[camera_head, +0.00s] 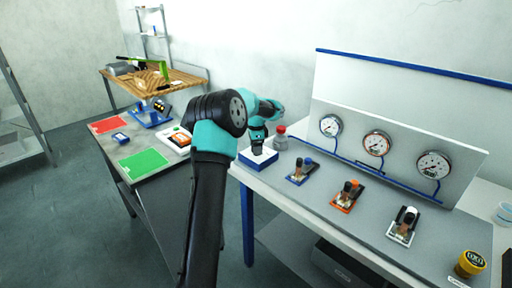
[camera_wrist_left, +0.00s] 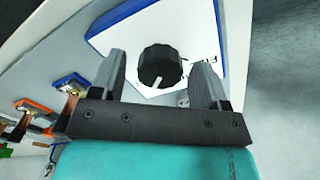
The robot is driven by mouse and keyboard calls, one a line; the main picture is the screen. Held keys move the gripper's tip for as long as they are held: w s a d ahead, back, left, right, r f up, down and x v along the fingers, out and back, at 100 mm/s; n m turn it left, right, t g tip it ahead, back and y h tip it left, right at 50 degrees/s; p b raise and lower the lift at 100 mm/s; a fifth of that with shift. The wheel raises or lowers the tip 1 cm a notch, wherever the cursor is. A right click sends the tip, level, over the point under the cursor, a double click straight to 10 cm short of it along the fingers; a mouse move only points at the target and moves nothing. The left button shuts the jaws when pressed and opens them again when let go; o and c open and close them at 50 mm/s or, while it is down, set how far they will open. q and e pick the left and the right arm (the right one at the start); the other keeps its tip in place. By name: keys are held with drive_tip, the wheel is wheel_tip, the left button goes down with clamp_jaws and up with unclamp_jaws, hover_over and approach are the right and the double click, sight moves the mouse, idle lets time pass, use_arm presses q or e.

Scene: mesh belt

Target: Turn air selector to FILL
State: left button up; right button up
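The air selector is a round black knob (camera_wrist_left: 160,65) with a white pointer, on a white plate (camera_wrist_left: 110,42) with blue sides in the left wrist view. In that view the pointer extends toward the lower left. My left gripper (camera_wrist_left: 159,60) is open, with one finger on each side of the knob and gaps visible; depth and contact cannot be told. In the head view my left gripper (camera_head: 257,148) is over the blue and white selector box (camera_head: 262,163), hiding the knob. My right gripper is not in view.
A red-topped item (camera_head: 280,138) stands close behind the selector box. Blue (camera_head: 302,171), orange (camera_head: 347,196) and white (camera_head: 403,225) valve units sit to the right, below three gauges (camera_head: 376,143). A yellow container (camera_head: 470,263) is at the far right. A second table (camera_head: 122,170) is at left.

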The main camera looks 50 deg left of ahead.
use_arm(q)
drive_tip(key=c, duration=0.9)
drive_tip(key=shift+n, duration=0.4)
drive_tip(key=n, duration=0.8)
drive_tip(key=shift+n, duration=0.3)
drive_tip(key=n, duration=0.4)
drive_tip(key=shift+n, duration=2.3)
